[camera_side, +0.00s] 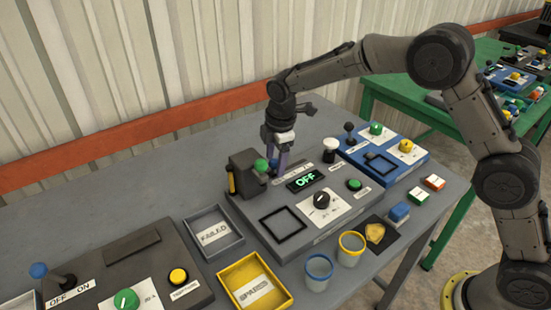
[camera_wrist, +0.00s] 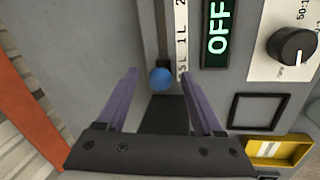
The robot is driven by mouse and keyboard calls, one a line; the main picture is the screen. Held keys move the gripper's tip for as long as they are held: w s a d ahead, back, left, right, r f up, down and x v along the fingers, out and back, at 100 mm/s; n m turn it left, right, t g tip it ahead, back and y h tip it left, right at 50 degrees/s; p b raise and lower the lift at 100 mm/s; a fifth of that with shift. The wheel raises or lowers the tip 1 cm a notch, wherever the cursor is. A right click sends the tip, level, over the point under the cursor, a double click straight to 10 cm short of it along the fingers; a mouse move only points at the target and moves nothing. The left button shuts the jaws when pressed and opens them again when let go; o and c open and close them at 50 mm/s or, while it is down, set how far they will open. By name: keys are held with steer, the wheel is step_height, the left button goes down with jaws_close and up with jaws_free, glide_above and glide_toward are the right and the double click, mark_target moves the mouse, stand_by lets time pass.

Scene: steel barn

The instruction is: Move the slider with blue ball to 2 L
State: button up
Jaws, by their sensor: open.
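The blue ball (camera_wrist: 160,78) of the slider lies between the two purple fingers of my open gripper (camera_wrist: 161,72) in the wrist view, with gaps on both sides. It sits at the near end of a slot, beside a white scale strip (camera_wrist: 181,40) reading about .5L, 1L and a partly cut-off 2. The ball is nearest the .5L end. In the side view my gripper (camera_side: 279,150) points down over the grey panel (camera_side: 323,232), and its fingers partly hide the ball.
A dark block with a green ball (camera_side: 261,165) stands close left of my fingers. A lit OFF display (camera_side: 304,181) and a black knob (camera_side: 321,200) are to the right. Yellow (camera_side: 257,300) and grey trays lie in front. A blue panel (camera_side: 416,164) is behind right.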

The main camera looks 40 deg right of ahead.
jaws_close()
stand_by(1.4)
